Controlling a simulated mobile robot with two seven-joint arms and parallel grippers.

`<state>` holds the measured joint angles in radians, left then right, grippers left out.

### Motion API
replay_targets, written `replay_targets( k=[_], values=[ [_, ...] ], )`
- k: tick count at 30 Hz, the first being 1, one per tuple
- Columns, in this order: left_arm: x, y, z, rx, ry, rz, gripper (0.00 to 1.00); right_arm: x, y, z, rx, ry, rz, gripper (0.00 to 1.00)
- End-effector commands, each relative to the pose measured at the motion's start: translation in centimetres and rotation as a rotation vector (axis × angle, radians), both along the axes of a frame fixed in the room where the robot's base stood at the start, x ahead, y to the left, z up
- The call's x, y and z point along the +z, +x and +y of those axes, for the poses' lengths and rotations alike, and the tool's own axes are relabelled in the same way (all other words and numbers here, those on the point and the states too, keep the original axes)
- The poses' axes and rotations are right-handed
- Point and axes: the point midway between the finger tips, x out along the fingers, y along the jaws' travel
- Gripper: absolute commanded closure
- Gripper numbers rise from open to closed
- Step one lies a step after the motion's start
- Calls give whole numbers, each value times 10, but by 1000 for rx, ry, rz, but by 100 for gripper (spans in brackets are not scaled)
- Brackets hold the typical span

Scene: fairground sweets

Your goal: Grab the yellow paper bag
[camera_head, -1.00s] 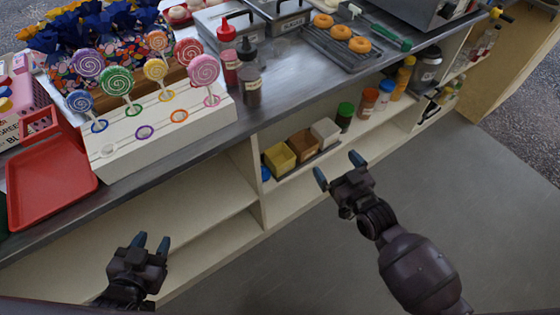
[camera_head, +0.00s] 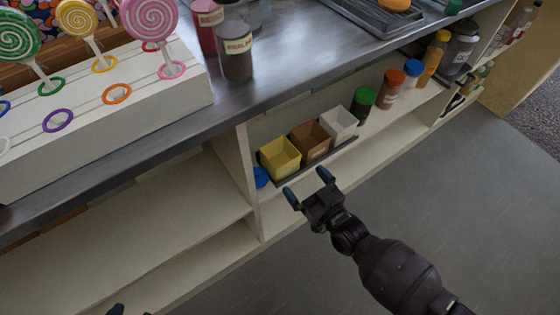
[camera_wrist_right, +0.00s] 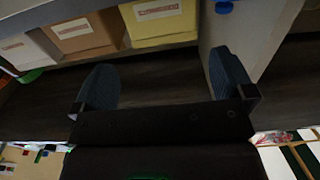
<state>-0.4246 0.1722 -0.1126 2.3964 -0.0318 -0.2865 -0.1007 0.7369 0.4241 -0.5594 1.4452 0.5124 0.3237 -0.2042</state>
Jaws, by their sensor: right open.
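The yellow paper bag (camera_head: 280,158) stands upright and open-topped at the left end of a dark tray (camera_head: 345,147) on the shelf under the counter. It also shows at the top of the right wrist view (camera_wrist_right: 158,22), with a label on its face. My right gripper (camera_head: 308,186) is open and empty, in front of the shelf, a little below and right of the yellow bag and apart from it. In the right wrist view, the bag lies beyond the fingers (camera_wrist_right: 160,75), toward the right finger. Of my left gripper (camera_head: 117,309), only a fingertip shows at the bottom edge.
A brown bag (camera_head: 310,141) and a white bag (camera_head: 339,123) stand on the same tray to the right. A green-capped jar (camera_head: 361,104) and several bottles follow. A blue object (camera_head: 261,177) and an upright divider (camera_head: 240,175) are close on the left. The counter (camera_head: 290,75) overhangs the shelf.

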Motion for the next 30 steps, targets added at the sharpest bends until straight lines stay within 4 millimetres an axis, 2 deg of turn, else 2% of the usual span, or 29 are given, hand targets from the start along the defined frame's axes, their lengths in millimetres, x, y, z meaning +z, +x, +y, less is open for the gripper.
replay_targets(
  k=[6,14,21,30],
  values=[
    [-3,-1,1,7,-11,-16,57,-3,21,16,0,-1,4,0],
    [-5,-2,2,12,-20,-29,57,-3,34,28,0,3,7,0],
    [-5,-1,4,23,-36,-68,57,-3,58,48,0,0,6,0],
    [-2,0,4,23,-41,-90,57,1,66,52,0,0,2,0]
  ],
)
